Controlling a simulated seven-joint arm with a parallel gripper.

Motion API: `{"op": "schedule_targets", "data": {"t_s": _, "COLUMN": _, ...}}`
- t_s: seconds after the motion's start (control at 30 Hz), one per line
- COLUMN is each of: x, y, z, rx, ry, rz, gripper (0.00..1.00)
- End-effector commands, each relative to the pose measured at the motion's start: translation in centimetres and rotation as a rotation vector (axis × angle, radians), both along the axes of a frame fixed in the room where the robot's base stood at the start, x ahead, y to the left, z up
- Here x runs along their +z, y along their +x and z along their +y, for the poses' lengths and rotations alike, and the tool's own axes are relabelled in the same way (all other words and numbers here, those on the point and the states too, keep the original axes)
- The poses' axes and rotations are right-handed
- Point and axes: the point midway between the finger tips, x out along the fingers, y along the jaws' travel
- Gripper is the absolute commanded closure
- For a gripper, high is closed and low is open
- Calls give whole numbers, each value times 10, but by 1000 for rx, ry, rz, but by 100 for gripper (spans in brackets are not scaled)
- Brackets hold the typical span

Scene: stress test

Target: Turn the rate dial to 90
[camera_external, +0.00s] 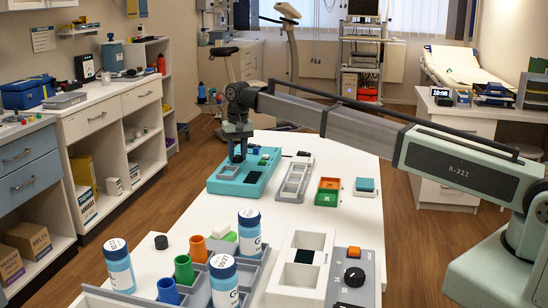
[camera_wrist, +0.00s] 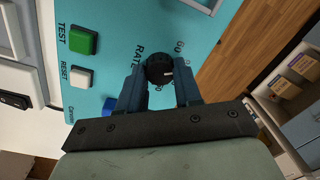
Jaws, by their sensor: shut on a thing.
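The rate dial (camera_wrist: 159,66) is a round black knob with a short white mark, on a teal panel (camera_wrist: 110,25) lettered RATE. My gripper (camera_wrist: 159,84) has one blue-grey finger on each side of the dial and is shut on it. The white mark points toward the right of the wrist picture. Small figures are printed around the dial, partly hidden by my fingers; I cannot tell the exact setting. In the external view my gripper (camera_external: 238,157) reaches down onto the teal panel (camera_external: 222,187) at the table's far left, and hides the dial.
The panel also has a green TEST button (camera_wrist: 83,40), a white RESET button (camera_wrist: 81,77) and a blue button (camera_wrist: 109,104). A grey tray (camera_external: 295,180) stands right of the panel. White-and-blue bottles (camera_external: 249,232) and a grey box with a black knob (camera_external: 354,277) stand nearer the camera.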

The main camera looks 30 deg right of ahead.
Motion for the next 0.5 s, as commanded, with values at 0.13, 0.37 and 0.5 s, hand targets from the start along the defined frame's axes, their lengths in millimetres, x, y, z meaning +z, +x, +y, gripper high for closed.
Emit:
{"op": "schedule_targets", "data": {"t_s": 0.13, "x": 0, "y": 0, "z": 0, "rx": -54, "ry": 1, "rz": -1, "gripper": 97}}
{"op": "schedule_targets", "data": {"t_s": 0.37, "x": 0, "y": 0, "z": 0, "rx": -91, "ry": 1, "rz": -1, "gripper": 97}}
{"op": "schedule_targets", "data": {"t_s": 0.5, "x": 0, "y": 0, "z": 0, "rx": -95, "ry": 1, "rz": -1, "gripper": 97}}
